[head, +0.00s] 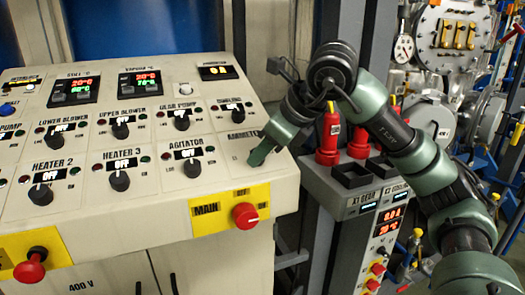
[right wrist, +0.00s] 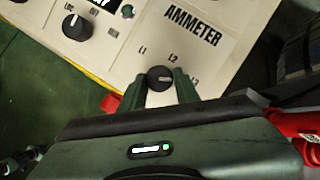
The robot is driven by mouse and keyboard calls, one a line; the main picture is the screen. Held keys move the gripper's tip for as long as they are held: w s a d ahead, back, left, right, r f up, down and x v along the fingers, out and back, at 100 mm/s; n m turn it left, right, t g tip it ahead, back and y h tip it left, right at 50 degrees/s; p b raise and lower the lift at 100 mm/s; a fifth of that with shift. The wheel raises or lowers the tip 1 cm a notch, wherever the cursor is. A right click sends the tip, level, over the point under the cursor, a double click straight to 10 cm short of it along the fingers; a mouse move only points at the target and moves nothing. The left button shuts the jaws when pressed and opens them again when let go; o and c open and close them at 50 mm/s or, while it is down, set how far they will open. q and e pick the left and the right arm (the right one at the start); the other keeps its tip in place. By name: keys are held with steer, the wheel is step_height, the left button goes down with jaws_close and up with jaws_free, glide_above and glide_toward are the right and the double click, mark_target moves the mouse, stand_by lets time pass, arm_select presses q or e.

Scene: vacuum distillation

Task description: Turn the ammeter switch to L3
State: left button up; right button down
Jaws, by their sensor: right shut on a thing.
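The ammeter switch (right wrist: 160,78) is a round black knob with a white mark, below the word AMMETER on the sloped cream panel. In the right wrist view the labels L1, L2 and a partly hidden L3 stand around it. The white mark appears to point right, roughly toward L3. My right gripper (right wrist: 160,88) is shut on the knob, one green finger on each side. In the head view my right gripper (head: 262,154) reaches down to the panel's right part and hides the knob. My left gripper is not in view.
Left of it is the agitator knob (head: 185,170), with heater and blower knobs beyond. Below is the red MAIN button (head: 245,216) on a yellow plate. Right of the panel stands a grey unit with red bottle-like parts (head: 328,137).

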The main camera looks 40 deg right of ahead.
steer(key=c, duration=1)
jaws_free()
steer(key=shift+c, duration=0.2)
steer(key=a+v, duration=0.1)
steer(key=v, duration=0.6)
steer(key=shift+s+d+r, duration=0.25)
steer(key=shift+d+r, duration=0.05)
steer(key=shift+d, duration=0.25)
